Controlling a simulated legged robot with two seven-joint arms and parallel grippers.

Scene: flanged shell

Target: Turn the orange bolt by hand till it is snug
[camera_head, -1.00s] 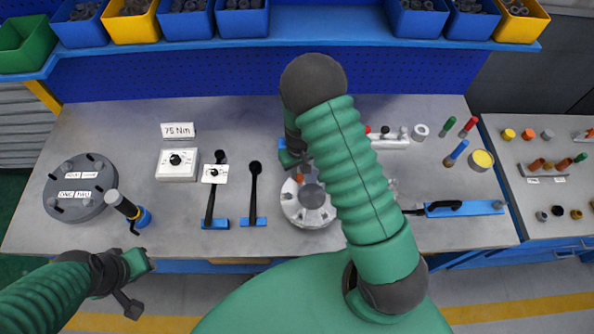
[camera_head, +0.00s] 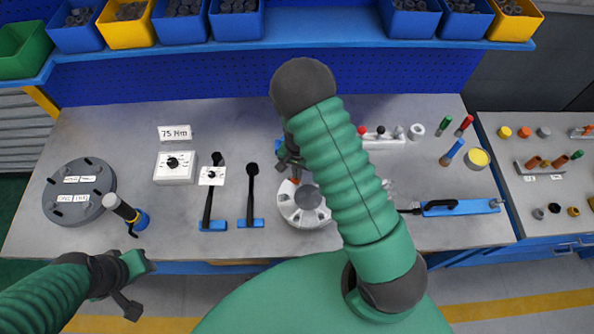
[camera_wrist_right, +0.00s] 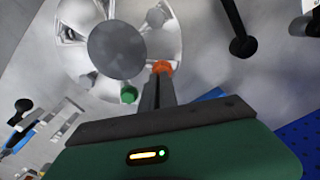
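The flanged shell (camera_head: 289,210) is a pale round metal part on the bench, with a grey round centre, and shows large in the right wrist view (camera_wrist_right: 168,22). The orange bolt (camera_wrist_right: 162,67) is at its rim, on the side near my right gripper; only a speck of it (camera_head: 295,181) shows in the head view. My right gripper (camera_wrist_right: 158,82) has its dark fingers close together at the bolt's head and looks shut on it. A green bolt (camera_wrist_right: 128,94) is beside the fingers. My left gripper (camera_head: 134,288) hangs before the bench's front edge, away from the shell; its finger gap is unclear.
Two black-handled tools (camera_head: 209,205) (camera_head: 251,195) stand left of the shell, with a white dial box (camera_head: 175,167) and a grey disc (camera_head: 60,212) farther left. A blue tool (camera_head: 462,208) lies right. My right arm hides part of the bench. Bins line the shelf (camera_head: 320,45) behind.

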